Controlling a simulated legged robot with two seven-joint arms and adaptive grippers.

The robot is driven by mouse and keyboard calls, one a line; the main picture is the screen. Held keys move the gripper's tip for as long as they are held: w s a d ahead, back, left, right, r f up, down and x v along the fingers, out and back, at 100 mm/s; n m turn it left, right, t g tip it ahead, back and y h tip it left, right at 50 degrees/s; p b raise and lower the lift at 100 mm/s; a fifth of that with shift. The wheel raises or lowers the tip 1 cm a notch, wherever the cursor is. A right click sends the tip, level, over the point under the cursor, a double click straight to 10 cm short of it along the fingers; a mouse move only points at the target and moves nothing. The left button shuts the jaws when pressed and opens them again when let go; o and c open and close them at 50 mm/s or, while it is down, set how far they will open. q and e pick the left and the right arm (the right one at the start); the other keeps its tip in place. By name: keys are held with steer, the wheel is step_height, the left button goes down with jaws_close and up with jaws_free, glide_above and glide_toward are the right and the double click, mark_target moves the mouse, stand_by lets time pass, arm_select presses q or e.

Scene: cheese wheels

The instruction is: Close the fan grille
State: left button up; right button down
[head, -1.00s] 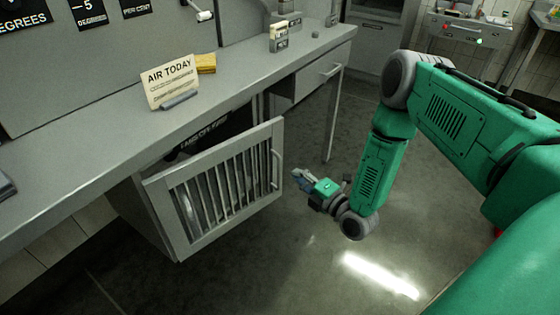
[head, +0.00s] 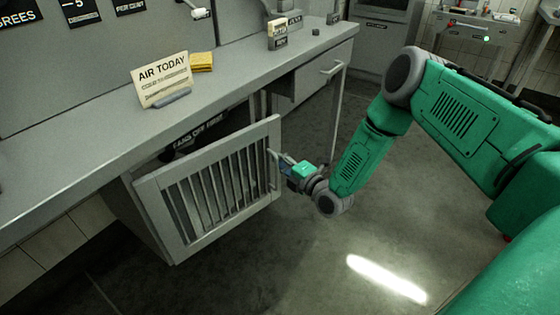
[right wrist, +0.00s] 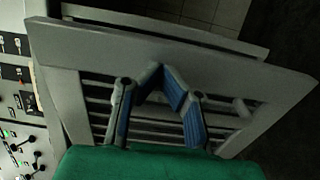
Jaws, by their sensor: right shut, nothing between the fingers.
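The fan grille (head: 150,196) is a grey framed door with vertical bars, standing open out from the cabinet under the counter. Its handle (head: 274,170) is on the right edge of the frame. My right gripper (head: 276,160) is at that right edge, by the handle; whether it touches cannot be told. In the right wrist view the fingers (right wrist: 160,70) are together at the tips with nothing between them, in front of the grille's frame (right wrist: 180,55) and bars. The fan behind the grille is mostly hidden. My left gripper is not in view.
The grey counter (head: 100,135) runs above the grille. An AIR TODAY card (head: 162,78) and a yellow block (head: 201,62) stand on it. A counter leg (head: 335,115) is behind my right gripper. The floor (head: 270,260) in front is clear.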

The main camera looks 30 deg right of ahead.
steer(key=w+a+n+y+b, duration=0.1)
steer(key=w+b, duration=0.3)
steer(key=w, duration=0.5)
steer(key=shift+w+a+r+y+b, duration=0.25)
steer(key=shift+w+a+y+b, duration=0.15)
steer(key=shift+a+y, duration=0.25)
steer(key=shift+a, duration=0.1)
